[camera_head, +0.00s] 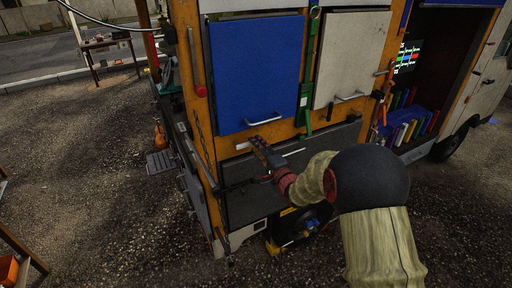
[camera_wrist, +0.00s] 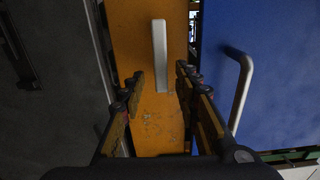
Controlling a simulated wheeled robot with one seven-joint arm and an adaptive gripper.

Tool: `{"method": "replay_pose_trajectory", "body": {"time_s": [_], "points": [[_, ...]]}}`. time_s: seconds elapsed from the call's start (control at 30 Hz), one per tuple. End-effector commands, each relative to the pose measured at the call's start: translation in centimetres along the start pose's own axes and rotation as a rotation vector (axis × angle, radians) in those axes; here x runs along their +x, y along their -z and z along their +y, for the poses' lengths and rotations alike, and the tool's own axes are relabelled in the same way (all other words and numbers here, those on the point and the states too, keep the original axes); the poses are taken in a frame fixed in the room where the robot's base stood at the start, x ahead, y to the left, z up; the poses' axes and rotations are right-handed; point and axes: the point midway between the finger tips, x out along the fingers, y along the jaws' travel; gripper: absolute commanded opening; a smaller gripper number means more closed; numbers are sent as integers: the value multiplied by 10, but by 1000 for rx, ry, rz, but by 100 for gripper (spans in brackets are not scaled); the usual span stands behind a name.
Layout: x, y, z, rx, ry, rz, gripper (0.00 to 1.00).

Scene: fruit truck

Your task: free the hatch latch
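The latch is a short pale bar (camera_wrist: 160,55) on the truck's orange frame strip; it also shows in the head view (camera_head: 242,146), just below the blue hatch (camera_head: 256,70). In the wrist view the blue hatch (camera_wrist: 270,50) fills the right side, with its grey handle (camera_wrist: 241,92) beside my right finger. My gripper (camera_wrist: 160,73) is open, one finger on each side of the bar's lower end, with visible gaps. I cannot tell its depth from the bar. In the head view my gripper (camera_head: 260,147) is by the strip under the hatch.
A white hatch (camera_head: 350,58) with its own handle is to the right, past a green upright strap (camera_head: 309,75). Dark grey panels (camera_head: 250,205) lie below the orange strip. Shelves with coloured books (camera_head: 415,125) are farther right.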

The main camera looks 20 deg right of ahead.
Motion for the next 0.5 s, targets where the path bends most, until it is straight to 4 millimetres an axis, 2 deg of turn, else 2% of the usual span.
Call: {"method": "replay_pose_trajectory", "body": {"time_s": [0.5], "points": [[-94,1,0,0,-1,2,32]]}}
